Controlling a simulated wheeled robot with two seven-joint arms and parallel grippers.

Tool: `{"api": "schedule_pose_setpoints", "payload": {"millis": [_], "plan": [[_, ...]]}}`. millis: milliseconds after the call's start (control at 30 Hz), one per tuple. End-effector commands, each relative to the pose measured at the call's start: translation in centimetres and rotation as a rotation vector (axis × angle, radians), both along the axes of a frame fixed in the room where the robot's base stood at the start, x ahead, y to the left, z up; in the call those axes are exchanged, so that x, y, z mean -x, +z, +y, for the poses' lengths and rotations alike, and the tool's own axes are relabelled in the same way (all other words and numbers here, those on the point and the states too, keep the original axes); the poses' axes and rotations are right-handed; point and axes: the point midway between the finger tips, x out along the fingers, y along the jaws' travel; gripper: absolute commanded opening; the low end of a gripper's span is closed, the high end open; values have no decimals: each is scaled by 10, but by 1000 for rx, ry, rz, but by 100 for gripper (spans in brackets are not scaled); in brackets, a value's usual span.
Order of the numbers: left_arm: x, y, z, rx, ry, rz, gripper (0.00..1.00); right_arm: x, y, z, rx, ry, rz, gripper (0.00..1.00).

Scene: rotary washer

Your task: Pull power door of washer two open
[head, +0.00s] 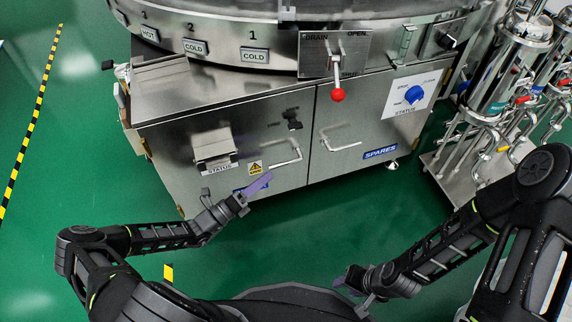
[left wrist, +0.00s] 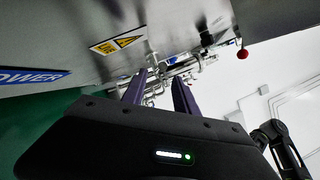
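The washer is a steel machine with two lower cabinet doors in the head view. The left door (head: 222,138) is shut and has a bar handle (head: 287,157) near its right edge. A blue label low on it is mostly hidden by my left gripper; the left wrist view shows a blue label (left wrist: 32,78) ending in "OWER". My left gripper (head: 262,184) is in front of this door, below and left of the handle, apart from it. In the left wrist view its two purple fingers are apart with nothing clearly held. My right gripper (head: 350,280) is low near my base, away from the washer.
The right door (head: 352,135) with a "SPARES" label (head: 381,152) is shut beside it. A red-knobbed lever (head: 338,94) hangs above. A pipe rack (head: 490,150) stands at right. Green floor (head: 270,235) is clear before the doors.

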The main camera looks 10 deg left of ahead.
Motion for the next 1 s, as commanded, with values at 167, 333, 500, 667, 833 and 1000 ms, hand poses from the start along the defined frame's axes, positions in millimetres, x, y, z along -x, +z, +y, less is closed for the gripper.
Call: {"api": "schedule_pose_setpoints", "payload": {"millis": [167, 333, 500, 667, 833, 1000], "plan": [[-8, 2, -8, 0, -2, -3, 35, 0, -4, 0, 0, 0, -1, 36], [-26, 6, -23, 0, -3, -3, 35, -1, -10, 0, 1, -2, -3, 36], [-46, 11, -39, -1, -4, -2, 35, -2, -17, 0, 1, -3, -6, 36], [-57, 15, -47, -1, -2, -1, 35, -3, -20, 0, 1, -4, -8, 36], [-59, 16, -49, -2, -2, 0, 35, -3, -20, 0, 1, -4, -8, 36], [-59, 16, -49, -2, -2, 0, 32, -3, -20, 0, 1, -4, -8, 36]]}}
